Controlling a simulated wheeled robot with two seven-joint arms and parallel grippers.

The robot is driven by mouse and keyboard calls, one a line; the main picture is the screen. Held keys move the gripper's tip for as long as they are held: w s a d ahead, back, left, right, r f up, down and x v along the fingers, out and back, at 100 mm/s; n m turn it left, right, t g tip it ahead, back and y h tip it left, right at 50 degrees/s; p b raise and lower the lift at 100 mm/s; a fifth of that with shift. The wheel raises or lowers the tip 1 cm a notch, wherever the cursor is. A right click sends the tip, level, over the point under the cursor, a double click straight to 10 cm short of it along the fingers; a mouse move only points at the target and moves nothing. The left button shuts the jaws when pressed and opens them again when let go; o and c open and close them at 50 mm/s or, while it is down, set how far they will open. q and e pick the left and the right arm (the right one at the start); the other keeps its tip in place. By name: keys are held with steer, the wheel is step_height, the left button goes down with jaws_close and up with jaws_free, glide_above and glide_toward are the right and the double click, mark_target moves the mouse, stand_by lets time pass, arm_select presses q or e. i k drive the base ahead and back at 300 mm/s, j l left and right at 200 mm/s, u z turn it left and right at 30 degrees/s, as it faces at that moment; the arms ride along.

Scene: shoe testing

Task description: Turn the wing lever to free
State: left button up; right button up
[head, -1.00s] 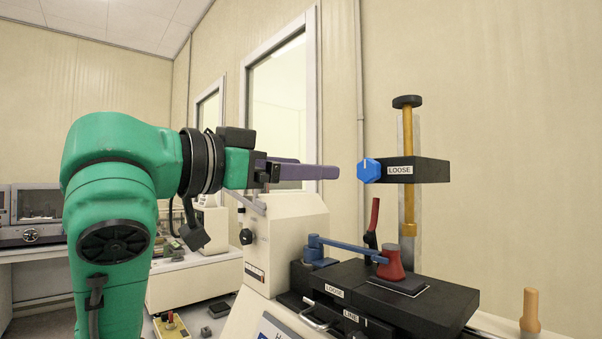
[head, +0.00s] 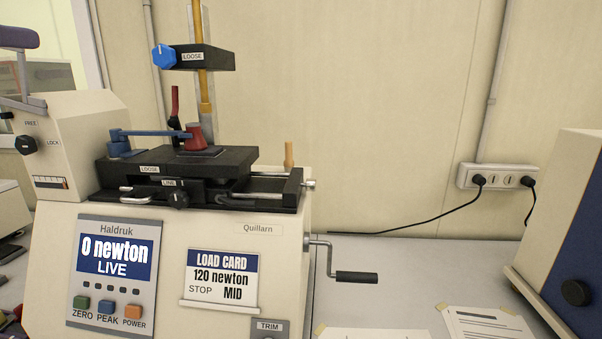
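A black lever-like knob (head: 25,145) sits on the front of the cream housing (head: 75,115) at the left of the tester. The words FREE and LOCK are printed beside it, so I take it for the wing lever. It is small, and I cannot tell which word it points to. My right gripper is not in view.
A blue knob (head: 163,57) is on the upper clamp. A hand crank (head: 355,277) sticks out at right. The display (head: 112,253) reads 0 newton, LIVE.

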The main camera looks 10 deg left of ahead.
mark_target(222, 197)
steer(key=k+l, duration=0.1)
steer(key=k, duration=0.45)
steer(key=k+l, duration=0.1)
steer(key=k, duration=0.4)
